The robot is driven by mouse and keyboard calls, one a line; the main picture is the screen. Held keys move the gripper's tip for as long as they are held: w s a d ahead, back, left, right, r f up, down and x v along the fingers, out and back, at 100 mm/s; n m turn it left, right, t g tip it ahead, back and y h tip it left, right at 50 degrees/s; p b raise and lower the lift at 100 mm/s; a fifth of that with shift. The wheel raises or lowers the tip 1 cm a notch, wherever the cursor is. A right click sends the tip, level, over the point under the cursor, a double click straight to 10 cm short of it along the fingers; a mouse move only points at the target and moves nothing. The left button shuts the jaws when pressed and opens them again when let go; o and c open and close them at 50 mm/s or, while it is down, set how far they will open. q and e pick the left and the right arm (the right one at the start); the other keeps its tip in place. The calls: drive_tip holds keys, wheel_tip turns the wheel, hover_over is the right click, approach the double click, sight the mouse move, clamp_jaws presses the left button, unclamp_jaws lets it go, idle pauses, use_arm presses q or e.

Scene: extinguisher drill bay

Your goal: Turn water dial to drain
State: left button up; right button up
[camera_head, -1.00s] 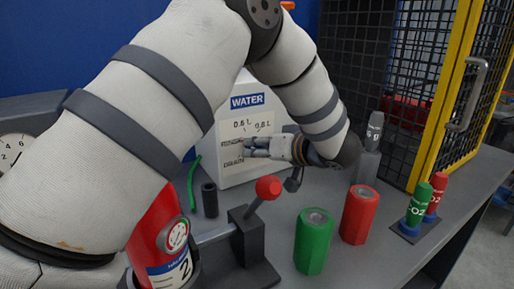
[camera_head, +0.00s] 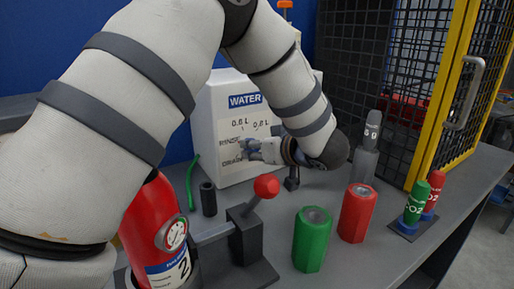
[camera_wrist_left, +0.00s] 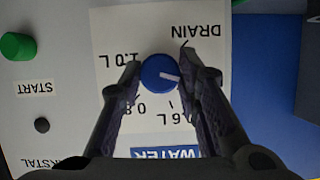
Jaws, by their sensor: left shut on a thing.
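The white water box (camera_head: 208,115) stands at the back of the bench, with a WATER sign and dial labels on its face. In the left wrist view the blue water dial (camera_wrist_left: 160,73) has a white pointer aimed right and slightly down. The picture is upside down there; the DRAIN label (camera_wrist_left: 201,30) lies up and right of the dial. My left gripper (camera_wrist_left: 160,69) is shut on the dial, one finger on each side; the right finger covers part of the label panel. In the head view my left gripper (camera_head: 253,150) hides the dial. My right gripper is out of view.
A red extinguisher (camera_head: 150,225) and a lever with a red knob (camera_head: 266,186) stand in front. A green cylinder (camera_head: 312,240) and a red cylinder (camera_head: 357,213) stand right of them. A green START button (camera_wrist_left: 16,46) is beside the dial panel.

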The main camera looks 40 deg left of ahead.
use_arm(q)
drive_tip(key=o, duration=1.1)
drive_tip(key=shift+o, duration=0.2)
drive_tip(key=v, duration=1.2)
drive_tip(key=shift+r, duration=0.1)
